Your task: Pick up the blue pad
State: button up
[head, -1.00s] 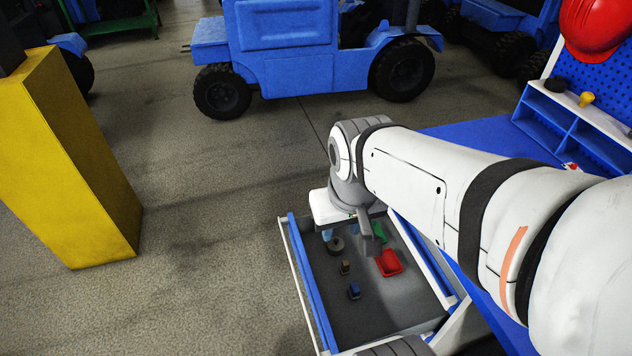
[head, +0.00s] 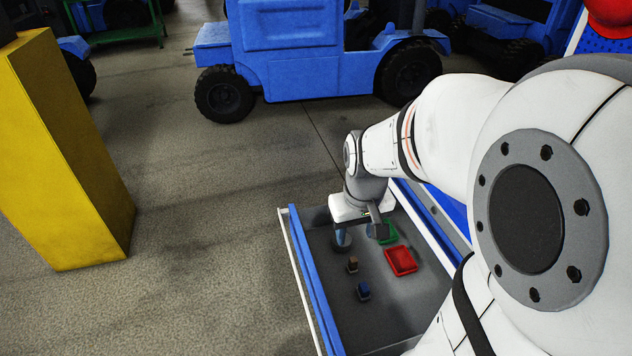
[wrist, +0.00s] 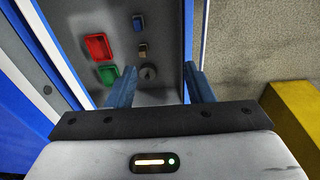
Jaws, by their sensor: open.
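The blue pad (head: 363,291) is a small dark blue block in the open drawer, nearest the drawer's front in the head view. It also shows at the top of the wrist view (wrist: 138,23). My gripper (head: 360,234) is over the far part of the drawer, apart from the pad. In the wrist view my gripper (wrist: 160,72) has its two fingers spread wide with nothing held. A dark round piece (wrist: 148,73) lies in the picture between the fingertips, and the pad lies beyond them.
A small brown block (head: 352,264) lies between the round piece and the pad. A red tray (head: 401,260) and a green tray (wrist: 108,75) lie beside them. The drawer (head: 308,289) has raised blue and white walls. A yellow post (head: 66,160) stands at the left, with floor between.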

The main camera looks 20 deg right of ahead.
jog(key=g+b, duration=0.1)
jog(key=b, duration=1.4)
send_over(365, 287)
jog(key=f, duration=2.7)
jog(key=shift+s+a+f, duration=0.1)
jog(key=shift+a+f, duration=0.25)
jog(key=shift+a, duration=0.05)
jog(key=f+b, duration=0.1)
jog(key=f, duration=0.1)
jog(key=f+b, duration=0.2)
jog(key=f, duration=0.1)
jog(key=shift+w+d+f, duration=0.2)
jog(key=shift+d+f, duration=0.15)
jog(key=shift+d, duration=0.05)
jog(key=shift+r, duration=0.1)
grip_shut()
